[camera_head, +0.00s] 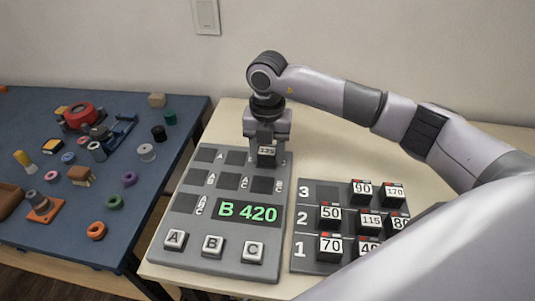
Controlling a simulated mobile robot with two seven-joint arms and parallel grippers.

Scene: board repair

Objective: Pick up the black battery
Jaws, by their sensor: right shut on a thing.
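My right gripper (267,140) points straight down over the back right of the grey board (204,232). It is shut on a black battery (267,160) with a small white label; the number looks like 135 but is hard to read. The battery is upright at the third slot of the back row, and I cannot tell whether it touches the board. Several other dark batteries with white labels, such as 90 (361,192), 170 (393,194) and 50 (330,216), stand in the numbered tray (308,190) to the right. My left gripper is not in view.
The board has a green display (248,213) reading B 420 and buttons A (175,240), B (212,246) and C (252,252). A blue table (110,260) at left holds many small parts. My right arm covers part of the tray.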

